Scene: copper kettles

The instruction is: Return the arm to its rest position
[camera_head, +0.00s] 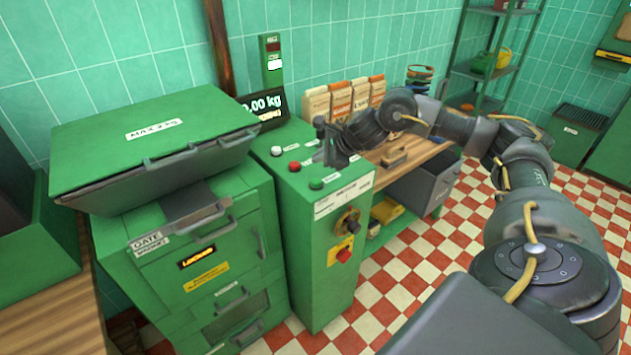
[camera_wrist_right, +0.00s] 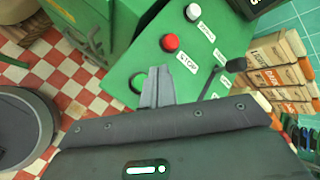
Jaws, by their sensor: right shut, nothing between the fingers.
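My right arm (camera_head: 530,190) comes in from the right in the head view and reaches across to the green control box. My right gripper (camera_head: 322,143) is over the top of that control box (camera_head: 325,260). In the right wrist view the gripper (camera_wrist_right: 158,80) shows its fingers together with nothing between them, beside a green button. It hides part of the panel below it. I cannot tell whether the fingertips touch the panel. My left gripper is not in view.
White (camera_head: 276,151) and red (camera_head: 294,166) buttons sit on the panel, with a rotary knob (camera_head: 347,222) on the front. A green machine with a lid (camera_head: 150,135) stands at left. Boxes (camera_head: 340,100) stand behind on a wooden bench (camera_head: 425,152). Checkered floor (camera_head: 440,240) is open.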

